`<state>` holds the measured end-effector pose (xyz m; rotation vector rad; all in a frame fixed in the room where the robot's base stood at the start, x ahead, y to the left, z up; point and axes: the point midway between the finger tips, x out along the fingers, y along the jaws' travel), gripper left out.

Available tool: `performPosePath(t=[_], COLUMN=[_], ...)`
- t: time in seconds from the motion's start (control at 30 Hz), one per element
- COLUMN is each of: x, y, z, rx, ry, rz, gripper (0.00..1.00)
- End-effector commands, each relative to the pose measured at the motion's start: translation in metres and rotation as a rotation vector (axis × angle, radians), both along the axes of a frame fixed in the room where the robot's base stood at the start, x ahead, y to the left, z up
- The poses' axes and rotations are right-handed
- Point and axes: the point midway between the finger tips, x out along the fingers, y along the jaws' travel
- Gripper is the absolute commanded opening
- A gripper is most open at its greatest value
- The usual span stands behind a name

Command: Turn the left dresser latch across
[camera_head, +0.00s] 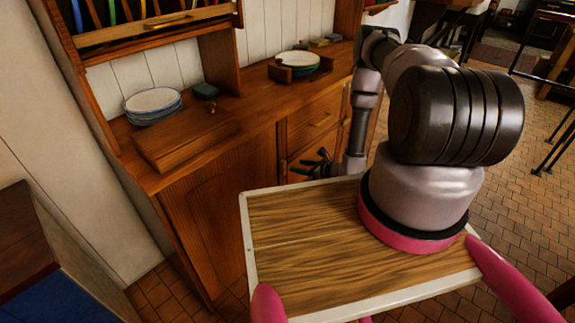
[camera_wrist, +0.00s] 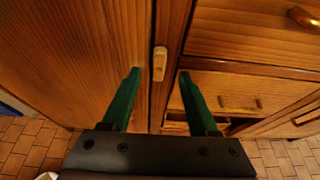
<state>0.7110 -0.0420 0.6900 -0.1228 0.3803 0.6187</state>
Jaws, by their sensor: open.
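The wooden dresser (camera_head: 222,180) stands in front of me with a plain door on its left side and drawers to the right. In the wrist view the left latch (camera_wrist: 160,63) is a small pale wooden piece. It points up and down on the upright at the right edge of the dresser door (camera_wrist: 75,60). My gripper (camera_wrist: 156,75) is open, its two green fingers apart on either side of the latch line. No contact with the latch shows. In the head view my gripper (camera_head: 318,163) is a small dark shape near the dresser front, and the latch cannot be made out.
Drawers with brass handles (camera_wrist: 240,104) lie right of the latch; a lower one seems partly open.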

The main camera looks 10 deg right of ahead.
Motion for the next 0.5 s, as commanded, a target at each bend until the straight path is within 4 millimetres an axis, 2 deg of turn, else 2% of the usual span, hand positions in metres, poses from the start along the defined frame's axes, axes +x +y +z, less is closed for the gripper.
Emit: performPosePath(t=[0.2,0.5], x=[0.032,0.055], y=[0.024,0.040], z=[-0.016,-0.028], rx=[-0.001,-0.001], ry=[-0.003,-0.001], rz=[0.004,0.002], gripper=[0.60,0.60])
